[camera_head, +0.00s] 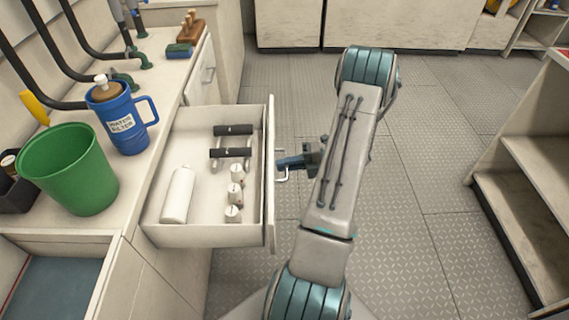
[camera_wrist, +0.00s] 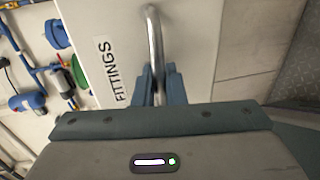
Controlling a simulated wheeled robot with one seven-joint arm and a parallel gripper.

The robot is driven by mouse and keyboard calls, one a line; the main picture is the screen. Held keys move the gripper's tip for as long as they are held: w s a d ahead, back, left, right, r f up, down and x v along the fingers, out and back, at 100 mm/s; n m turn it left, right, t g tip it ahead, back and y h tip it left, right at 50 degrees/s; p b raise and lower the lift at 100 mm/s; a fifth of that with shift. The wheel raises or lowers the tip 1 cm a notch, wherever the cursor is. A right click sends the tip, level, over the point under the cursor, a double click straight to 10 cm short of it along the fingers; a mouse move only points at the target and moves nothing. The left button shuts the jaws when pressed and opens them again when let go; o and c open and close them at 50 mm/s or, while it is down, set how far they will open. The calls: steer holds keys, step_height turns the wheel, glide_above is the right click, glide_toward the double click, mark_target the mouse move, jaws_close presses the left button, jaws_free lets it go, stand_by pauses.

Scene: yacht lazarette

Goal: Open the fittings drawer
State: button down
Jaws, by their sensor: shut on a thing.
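The fittings drawer (camera_head: 158,233) stands well out from the cabinet in the head view, with its inside in plain sight. Its front carries a FITTINGS label (camera_wrist: 109,72) in the wrist view. My gripper (camera_head: 283,163) is at the outer side of the drawer front. Its blue fingers (camera_wrist: 158,82) are shut on the metal bar handle (camera_wrist: 154,40), which runs between them. In the drawer lie a white bottle (camera_head: 178,195), two dark-gripped fittings (camera_head: 233,130) and several small white capped pieces (camera_head: 236,192).
An open shelf unit (camera_head: 525,195) is at the right. The grey floor (camera_head: 430,130) between is clear.

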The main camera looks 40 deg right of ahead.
steer(key=c, duration=1.9)
jaws_free()
steer(key=p+v, duration=0.1)
steer(key=v, duration=1.2)
steer(key=shift+s+d, duration=0.25)
steer(key=shift+d, duration=0.05)
